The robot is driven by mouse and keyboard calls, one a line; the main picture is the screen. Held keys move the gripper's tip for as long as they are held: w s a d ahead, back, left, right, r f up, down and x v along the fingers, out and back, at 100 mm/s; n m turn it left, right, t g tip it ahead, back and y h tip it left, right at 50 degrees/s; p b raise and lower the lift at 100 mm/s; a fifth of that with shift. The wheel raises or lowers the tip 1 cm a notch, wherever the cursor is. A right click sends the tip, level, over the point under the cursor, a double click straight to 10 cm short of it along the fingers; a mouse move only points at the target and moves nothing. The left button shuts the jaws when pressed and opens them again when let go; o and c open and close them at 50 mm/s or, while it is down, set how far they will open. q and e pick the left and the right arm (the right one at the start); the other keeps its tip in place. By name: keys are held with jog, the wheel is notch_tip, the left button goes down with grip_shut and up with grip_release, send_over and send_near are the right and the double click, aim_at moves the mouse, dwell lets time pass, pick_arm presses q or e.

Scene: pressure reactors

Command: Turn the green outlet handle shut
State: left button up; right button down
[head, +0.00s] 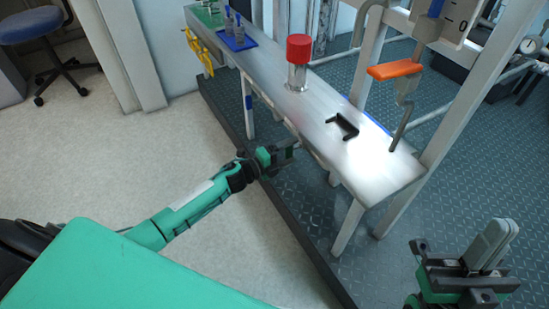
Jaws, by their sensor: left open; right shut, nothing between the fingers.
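I see no green outlet handle that I can make out in the head view. An orange handle (395,69) sits on a metal fitting at the upper right, above the bench's right end. My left gripper (288,150) is open beside the front edge of the metal bench, at the end of my green arm, with nothing seen in it. My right gripper (497,238) is at the lower right over the dark floor plate, shut and empty, apart from the bench and the orange handle.
The metal bench (325,120) holds a red-capped cylinder (298,62), a black bracket (343,126), a blue tray (236,40) with small bottles and a green tray (207,14). Yellow brackets (199,52) hang at its far end. Pale floor (100,150) is clear at left.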

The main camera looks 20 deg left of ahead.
pick_arm(q)
jog(key=p+v, duration=0.2)
jog(key=v, duration=1.1)
pick_arm(e)
jog(key=w+a+f+m+g+h, duration=0.1)
jog(key=w+a+f+g+h, duration=0.1)
jog(key=w+f+g, duration=0.3)
jog(key=shift+w+a+f+g, duration=0.25)
jog(key=shift+a+f+g, duration=0.05)
jog(key=shift+a+f, duration=0.15)
pick_arm(q)
jog(key=shift+s+a, duration=0.1)
